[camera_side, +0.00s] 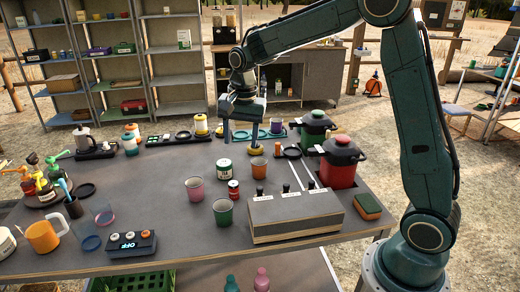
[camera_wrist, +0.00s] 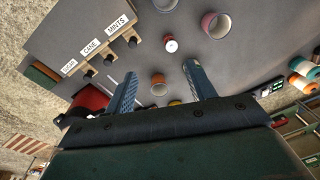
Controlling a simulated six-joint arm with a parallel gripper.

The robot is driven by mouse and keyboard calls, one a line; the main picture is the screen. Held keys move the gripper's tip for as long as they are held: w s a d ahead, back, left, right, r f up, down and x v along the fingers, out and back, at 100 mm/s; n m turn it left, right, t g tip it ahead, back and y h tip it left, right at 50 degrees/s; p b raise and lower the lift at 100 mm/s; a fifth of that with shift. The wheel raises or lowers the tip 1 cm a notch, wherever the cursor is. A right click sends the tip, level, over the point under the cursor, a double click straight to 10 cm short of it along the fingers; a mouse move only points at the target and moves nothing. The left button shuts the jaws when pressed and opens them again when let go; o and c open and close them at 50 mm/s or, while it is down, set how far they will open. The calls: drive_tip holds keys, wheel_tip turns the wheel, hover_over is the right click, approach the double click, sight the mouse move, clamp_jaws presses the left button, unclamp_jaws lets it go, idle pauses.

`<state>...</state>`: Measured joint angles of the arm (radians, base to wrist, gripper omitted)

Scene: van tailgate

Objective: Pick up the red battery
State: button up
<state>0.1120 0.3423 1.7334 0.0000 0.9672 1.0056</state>
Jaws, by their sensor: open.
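The red battery (camera_side: 233,189) is a small upright red cylinder with a pale top, standing on the grey table among cups, left of the grey box. In the wrist view the red battery (camera_wrist: 170,45) shows as a pale round top with a red side, beyond the fingertips. My gripper (camera_side: 241,143) is open and empty, pointing down above the back of the table, behind and above the battery. In the wrist view the two fingers of my gripper (camera_wrist: 160,70) are spread wide, with an orange cup (camera_wrist: 158,84) seen between them. Nothing hides the battery.
A pink cup (camera_side: 195,188), a green cup (camera_side: 222,211), a green can (camera_side: 224,170) and an orange cup (camera_side: 258,169) stand around the battery. The grey box (camera_side: 295,213) with knobs is to the right. A red pot (camera_side: 341,166) stands behind the box.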

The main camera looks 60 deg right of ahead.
sight(233, 183)
drive_tip(key=w+d+f+m+g, duration=0.1)
drive_tip(key=w+d+f+m, duration=0.1)
drive_tip(key=w+f, duration=0.3)
wheel_tip(233, 183, down, 3)
drive_tip(key=shift+w+r+m, duration=0.15)
drive_tip(key=shift+m, duration=0.45)
drive_tip(key=shift+f, duration=4.35)
drive_tip(key=shift+f, duration=2.55)
drive_tip(key=shift+c, duration=0.2)
drive_tip(key=c, duration=1.1)
